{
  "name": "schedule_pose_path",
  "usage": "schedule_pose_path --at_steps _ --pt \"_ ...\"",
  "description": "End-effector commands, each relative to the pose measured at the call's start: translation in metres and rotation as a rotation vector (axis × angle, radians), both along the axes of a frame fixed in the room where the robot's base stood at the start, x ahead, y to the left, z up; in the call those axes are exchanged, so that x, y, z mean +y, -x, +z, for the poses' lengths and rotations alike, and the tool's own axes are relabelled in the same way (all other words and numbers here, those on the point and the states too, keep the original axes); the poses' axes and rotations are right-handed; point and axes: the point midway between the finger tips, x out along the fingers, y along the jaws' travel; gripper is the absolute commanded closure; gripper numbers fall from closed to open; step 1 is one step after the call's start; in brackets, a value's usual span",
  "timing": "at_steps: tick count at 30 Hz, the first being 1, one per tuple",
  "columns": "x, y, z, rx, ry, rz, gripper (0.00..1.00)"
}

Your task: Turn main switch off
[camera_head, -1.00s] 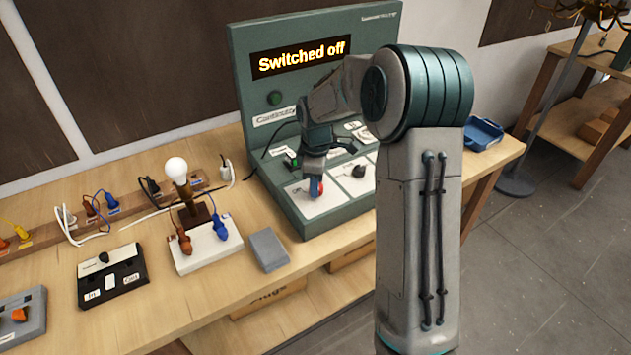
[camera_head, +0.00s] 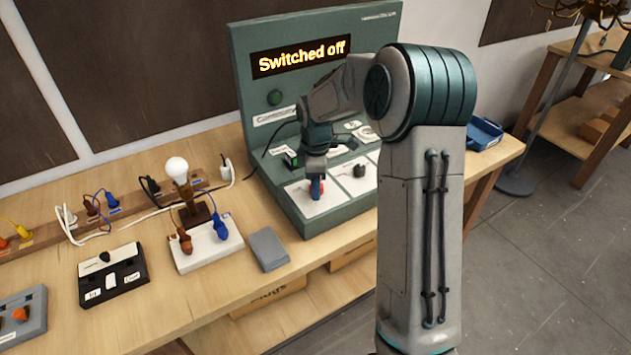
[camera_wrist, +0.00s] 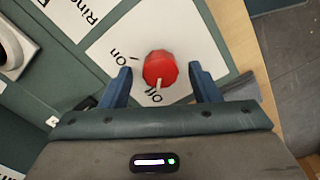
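The main switch is a red knob (camera_wrist: 159,70) on a white plate marked "On" and "Off" in the wrist view. Its white pointer mark is on the side by "Off". In the head view the green test panel (camera_head: 239,52) has a display (camera_head: 301,57) reading "Switched off". My gripper (camera_wrist: 161,78) is open. Its two blue fingers stand on either side of the knob, with a visible gap to it on each side. In the head view my gripper (camera_head: 316,187) points down over the switch plate and largely hides the knob.
A black knob (camera_head: 360,170) sits on the plate to the right. On the bench at left stand a lamp bulb (camera_head: 177,169) on a white base, a grey block (camera_head: 268,249) and a black box (camera_head: 113,275). A blue tray (camera_head: 485,134) lies beyond my arm.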

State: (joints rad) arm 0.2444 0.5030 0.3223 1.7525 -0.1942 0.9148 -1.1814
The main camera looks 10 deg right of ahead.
Motion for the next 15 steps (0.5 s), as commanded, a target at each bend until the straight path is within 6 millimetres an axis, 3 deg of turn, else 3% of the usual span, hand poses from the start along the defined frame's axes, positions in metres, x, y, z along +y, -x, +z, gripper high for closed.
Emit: schedule_pose_path --at_steps 9,15 --pt "0.000 0.000 0.003 0.001 0.000 -0.002 0.45" --pt "0.000 0.000 0.034 -0.004 0.000 -0.003 0.45"
